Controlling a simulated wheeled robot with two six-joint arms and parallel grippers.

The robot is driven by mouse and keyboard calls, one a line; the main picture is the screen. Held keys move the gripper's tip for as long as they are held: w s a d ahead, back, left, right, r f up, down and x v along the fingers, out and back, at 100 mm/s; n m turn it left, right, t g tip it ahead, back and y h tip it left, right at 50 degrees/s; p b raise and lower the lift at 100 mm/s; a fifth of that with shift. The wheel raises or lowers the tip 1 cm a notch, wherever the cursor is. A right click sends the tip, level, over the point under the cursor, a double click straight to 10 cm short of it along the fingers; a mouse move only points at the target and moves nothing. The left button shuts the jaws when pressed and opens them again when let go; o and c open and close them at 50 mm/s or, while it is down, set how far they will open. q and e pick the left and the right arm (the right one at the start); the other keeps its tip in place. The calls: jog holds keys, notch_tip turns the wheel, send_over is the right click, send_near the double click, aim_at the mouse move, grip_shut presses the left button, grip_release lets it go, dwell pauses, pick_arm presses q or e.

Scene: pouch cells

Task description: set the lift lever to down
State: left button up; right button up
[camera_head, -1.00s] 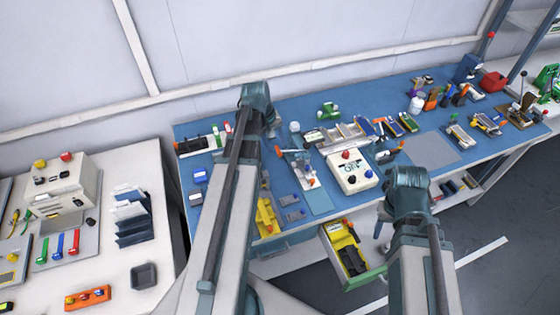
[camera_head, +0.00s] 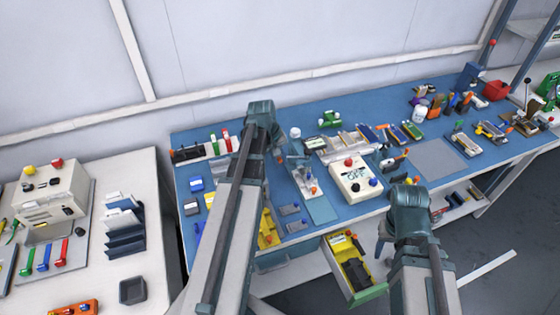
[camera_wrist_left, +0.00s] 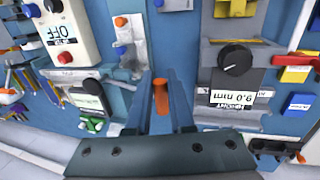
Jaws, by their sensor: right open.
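An orange-topped lever (camera_wrist_left: 160,95), which looks like the lift lever, stands between the fingers of my left gripper (camera_wrist_left: 160,105) in the left wrist view. The fingers are apart on either side of it, with small gaps visible; I cannot tell whether either touches it. In the head view, my left gripper (camera_head: 262,125) is over the back left of the blue bench, and its arm hides the lever. My right gripper (camera_head: 409,195) is over the bench's front edge, away from the lever; its fingertips are hard to make out.
A white meter box (camera_head: 355,180) reading OFF stands right of the left gripper; it also shows in the left wrist view (camera_wrist_left: 68,32). A black-knobbed thickness gauge (camera_wrist_left: 232,75) stands on the lever's other side. An open drawer (camera_head: 352,262) juts from the front.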

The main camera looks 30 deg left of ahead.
pick_arm(q)
grip_shut()
dwell(1.1)
